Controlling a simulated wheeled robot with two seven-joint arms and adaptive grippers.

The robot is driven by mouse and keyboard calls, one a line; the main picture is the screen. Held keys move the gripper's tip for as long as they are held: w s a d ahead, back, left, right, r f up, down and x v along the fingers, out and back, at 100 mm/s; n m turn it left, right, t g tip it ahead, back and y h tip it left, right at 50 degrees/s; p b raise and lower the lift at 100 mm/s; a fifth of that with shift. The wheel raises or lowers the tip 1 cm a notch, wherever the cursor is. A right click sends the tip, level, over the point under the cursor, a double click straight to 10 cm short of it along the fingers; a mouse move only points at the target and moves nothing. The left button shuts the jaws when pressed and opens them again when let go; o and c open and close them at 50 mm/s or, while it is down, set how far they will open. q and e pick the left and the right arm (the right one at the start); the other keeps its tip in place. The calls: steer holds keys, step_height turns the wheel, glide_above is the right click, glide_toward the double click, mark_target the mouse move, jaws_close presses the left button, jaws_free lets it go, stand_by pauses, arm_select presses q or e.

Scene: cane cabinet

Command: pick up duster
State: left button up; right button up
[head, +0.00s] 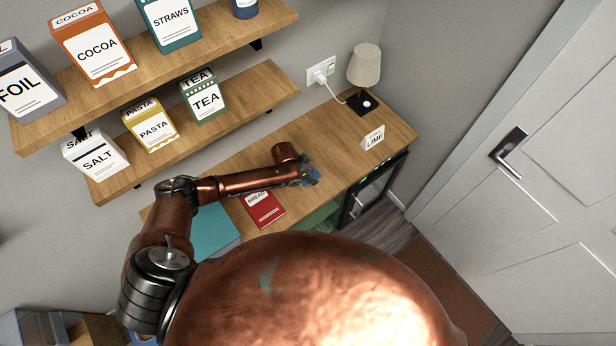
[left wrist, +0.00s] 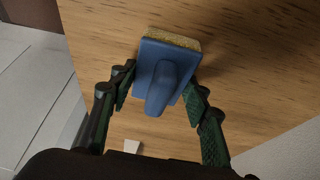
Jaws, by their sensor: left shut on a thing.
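The duster (left wrist: 165,75) is blue, with a raised handle and a tan pad along its far edge, seen in the left wrist view over the wooden cabinet top. My left gripper (left wrist: 160,92) has a finger on each side of it and is shut on it. In the head view my left gripper (head: 308,176) is over the cabinet top (head: 340,170), where the duster is mostly hidden by the gripper. I cannot tell whether the duster touches the wood. My right gripper is not in view.
A red book (head: 264,209) and a teal item (head: 212,230) lie left of the gripper. A "LIME" sign (head: 373,137) and a lamp (head: 364,66) stand at the right end. Shelves with boxes (head: 206,97) are on the wall. A door (head: 540,150) is at right.

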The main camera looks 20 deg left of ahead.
arm_select(q)
steer(key=shift+a, duration=0.1)
steer(key=shift+c, duration=0.8)
steer(key=shift+s, duration=0.25)
steer(key=shift+c, duration=0.7)
steer(key=shift+r, duration=0.1)
steer(key=shift+c, duration=1.1)
steer(key=shift+w, duration=0.15)
steer(key=shift+r, duration=0.3)
step_height(320, 180, up, 2)
steer(key=shift+r+b, duration=0.15)
steer(key=shift+b, duration=0.2)
steer(key=s+r, duration=0.4)
steer(key=r, duration=0.1)
steer(key=shift+s+a+r, duration=0.15)
steer(key=shift+s+a, duration=0.05)
steer(key=shift+a, duration=0.15)
steer(key=s+a+r, duration=0.1)
steer(key=s+r, duration=0.3)
steer(key=s, duration=0.5)
steer(key=shift+s+a+r+b, duration=0.15)
steer(key=shift+s+r+b, duration=0.1)
steer(key=shift+r+b, duration=0.1)
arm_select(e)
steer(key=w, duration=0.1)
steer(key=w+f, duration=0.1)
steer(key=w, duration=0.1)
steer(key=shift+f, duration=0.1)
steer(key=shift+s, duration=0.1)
